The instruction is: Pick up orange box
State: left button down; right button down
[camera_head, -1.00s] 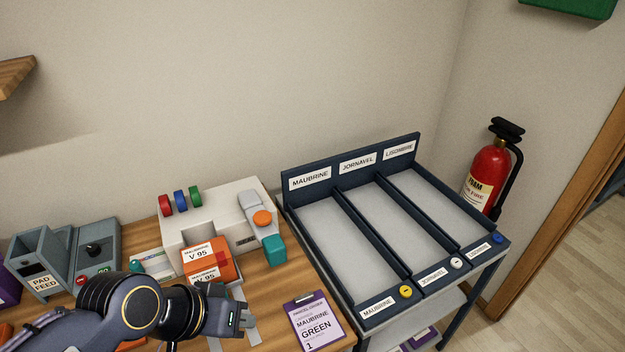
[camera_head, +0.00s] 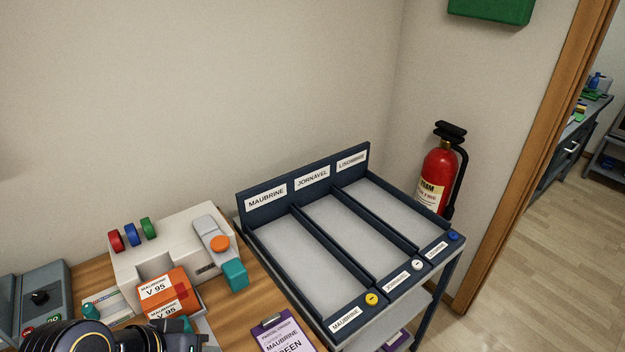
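The orange box (camera_head: 164,286) sits at the front of the white machine (camera_head: 160,248) on the wooden table. Its white labels read "MAUBRINE V 95". The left gripper (camera_head: 190,342) is at the bottom edge, mostly cut off, below the box. Its fingers cannot be made out, so I cannot tell whether it is open or touches the box. My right gripper is out of view.
A three-lane sorting rack (camera_head: 302,238), labelled Maubrine, Jornavel and Lisombre, stands right of the table (camera_head: 255,300). A purple clipboard (camera_head: 282,335) lies at the table's front. A grey control box (camera_head: 40,293) is at left. A fire extinguisher (camera_head: 437,180) stands behind the rack.

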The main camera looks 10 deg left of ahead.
aim_at(171, 294)
jog(key=j+u, duration=0.1)
jog(key=u, duration=1.4)
jog(key=j+u, duration=0.25)
jog(key=i+j+u, duration=0.25)
jog(key=k+j, duration=0.05)
jog(key=k, duration=0.05)
